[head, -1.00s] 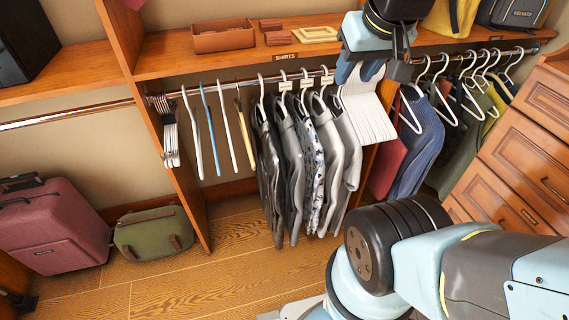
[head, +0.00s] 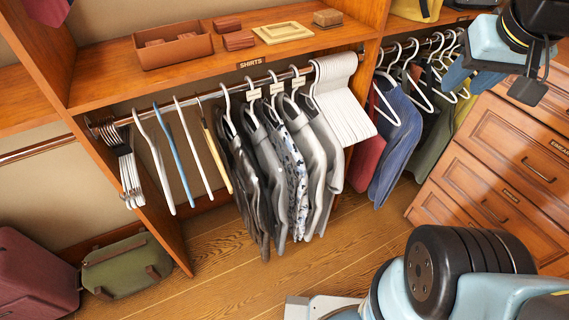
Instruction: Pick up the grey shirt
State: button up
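Several shirts hang side by side on white hangers from the rod under the "SHIRTS" shelf in the head view. They include a dark grey shirt (head: 241,175), a mid-grey shirt (head: 270,160), a white-and-dark patterned shirt (head: 294,155) and a light grey shirt (head: 322,150). They partly overlap, and I cannot tell which grey one is meant. My gripper (head: 528,90) is at the upper right, in front of the drawers and well right of the shirts, apart from them. Its opening is not clear from this angle.
Empty hangers (head: 180,150) hang left of the shirts, and a bunch of white hangers (head: 340,97) hangs to their right. Blue, red and green garments (head: 397,140) hang beyond a wooden divider. Wooden drawers (head: 495,190) stand at the right.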

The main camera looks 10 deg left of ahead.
aim_at(268, 165)
jog(key=u, duration=0.3)
jog(key=i, duration=0.15)
jog(key=z, duration=2.05)
jog(key=k, duration=2.25)
jog(key=u, duration=1.15)
jog(key=i, duration=1)
